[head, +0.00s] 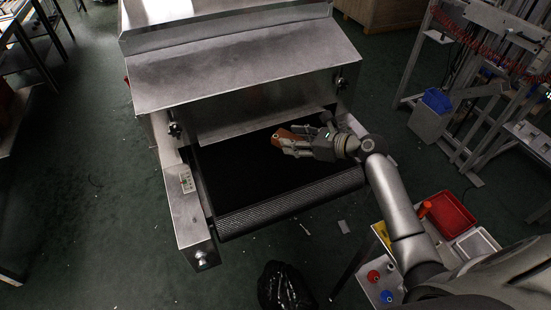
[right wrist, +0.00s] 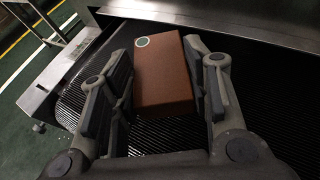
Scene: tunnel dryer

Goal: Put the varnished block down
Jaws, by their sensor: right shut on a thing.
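The varnished block (right wrist: 163,75) is reddish brown with a pale round mark near one end. My right gripper (right wrist: 160,85) is shut on it, with one finger along each side in the right wrist view. In the head view the right gripper (head: 290,144) and the block (head: 281,137) are over the black conveyor belt (head: 240,185) of the dryer, close to its opening. Whether the block touches the belt I cannot tell. My left gripper is not in view.
The steel dryer hood (head: 240,75) stands behind the belt. A control panel (head: 187,180) is on the left side frame. A red tray (head: 447,212) and a white tray (head: 477,243) are on a side table at the right. A black bag (head: 284,287) is on the floor in front. Much of the belt is bare.

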